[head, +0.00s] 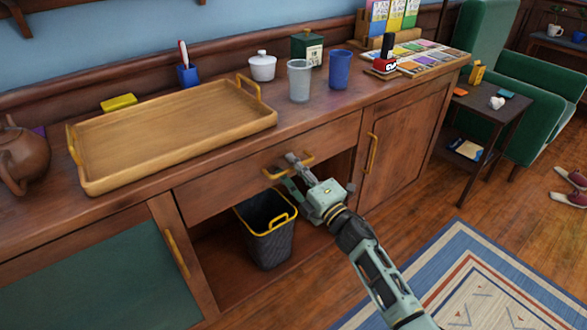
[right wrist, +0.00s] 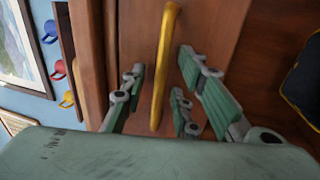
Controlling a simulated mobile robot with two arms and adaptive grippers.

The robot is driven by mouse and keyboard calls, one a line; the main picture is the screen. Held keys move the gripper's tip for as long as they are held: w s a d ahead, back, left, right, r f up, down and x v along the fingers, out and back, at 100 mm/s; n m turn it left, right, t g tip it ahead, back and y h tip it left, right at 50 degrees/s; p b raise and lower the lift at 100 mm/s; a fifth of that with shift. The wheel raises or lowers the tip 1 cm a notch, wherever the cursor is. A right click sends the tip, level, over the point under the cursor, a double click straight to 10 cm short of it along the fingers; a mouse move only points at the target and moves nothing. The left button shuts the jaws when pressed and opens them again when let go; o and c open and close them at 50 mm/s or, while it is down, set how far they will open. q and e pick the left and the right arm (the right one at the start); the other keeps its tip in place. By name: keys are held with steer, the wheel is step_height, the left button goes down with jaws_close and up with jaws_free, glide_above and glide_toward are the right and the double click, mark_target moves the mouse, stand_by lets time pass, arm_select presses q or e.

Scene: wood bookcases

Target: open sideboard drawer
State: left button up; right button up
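The wooden sideboard (head: 285,128) has a drawer (head: 222,192) in its middle, above an open compartment. The drawer front looks flush with the cabinet. Its brass bar handle (head: 274,174) is partly hidden by my right gripper (head: 291,172). In the right wrist view the handle (right wrist: 164,65) runs lengthwise between the spread green-padded fingers of my right gripper (right wrist: 165,88), with gaps on both sides. The gripper is open around the handle, and no finger visibly presses on it. My left gripper is not in view.
A dark wastebasket (head: 270,240) with a yellow rim stands below the drawer. A wooden tray (head: 175,150), a grey cup (head: 299,82) and a blue cup (head: 340,70) stand on top. A side table (head: 490,108) is at right.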

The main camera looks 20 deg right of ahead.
steer(key=shift+c, duration=0.5)
jaws_close()
steer(key=shift+s, duration=0.15)
